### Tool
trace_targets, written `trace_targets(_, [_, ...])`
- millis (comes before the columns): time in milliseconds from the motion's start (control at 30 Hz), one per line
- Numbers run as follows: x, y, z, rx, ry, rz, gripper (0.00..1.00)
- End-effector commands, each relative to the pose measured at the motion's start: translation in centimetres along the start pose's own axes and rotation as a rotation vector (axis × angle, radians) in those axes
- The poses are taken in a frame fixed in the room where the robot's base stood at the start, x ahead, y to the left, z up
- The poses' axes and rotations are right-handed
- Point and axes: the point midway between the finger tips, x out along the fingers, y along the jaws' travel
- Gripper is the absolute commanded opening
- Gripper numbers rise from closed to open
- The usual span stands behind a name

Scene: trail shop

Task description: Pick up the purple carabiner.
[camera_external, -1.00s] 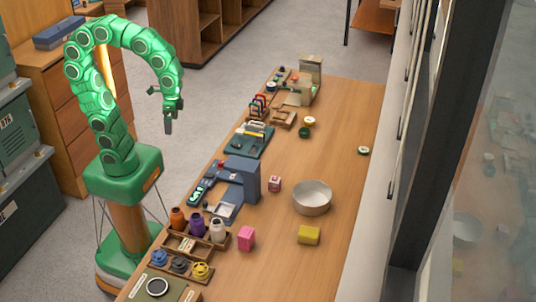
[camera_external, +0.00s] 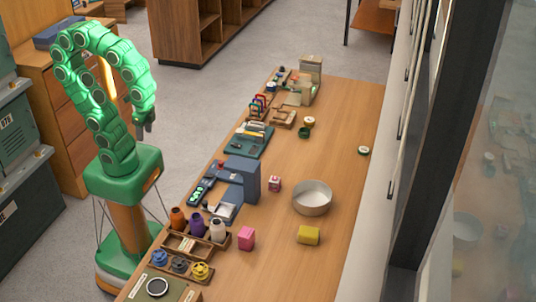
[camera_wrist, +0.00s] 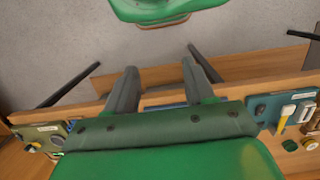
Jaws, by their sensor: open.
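A small rack of carabiners (camera_external: 259,105) with red, blue and other coloured loops stands on the left side of the long table, toward the back. The loops are too small for me to tell which one is purple. My gripper (camera_external: 146,131) hangs left of the table, beside my arm's own column and well apart from the rack. In the wrist view my gripper (camera_wrist: 162,60) shows two spread fingers with nothing between them. No carabiner can be made out in the wrist view.
The wooden table (camera_external: 345,145) has free room along its right side. On it are a metal bowl (camera_external: 312,198), a pink block (camera_external: 246,238), a yellow block (camera_external: 308,235), a spool tray (camera_external: 199,247) and a blue-grey machine (camera_external: 243,180). A drawer cabinet (camera_external: 75,130) stands behind my arm.

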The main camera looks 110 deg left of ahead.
Motion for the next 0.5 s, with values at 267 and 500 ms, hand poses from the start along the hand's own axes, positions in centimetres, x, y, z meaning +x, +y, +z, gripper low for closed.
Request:
trace_targets(267, [0.0,0.0,0.0,-0.001,0.000,0.000,0.43])
trace_targets(500, [-0.4,-0.8,-2.0,-0.014,0.021,-0.004,0.43])
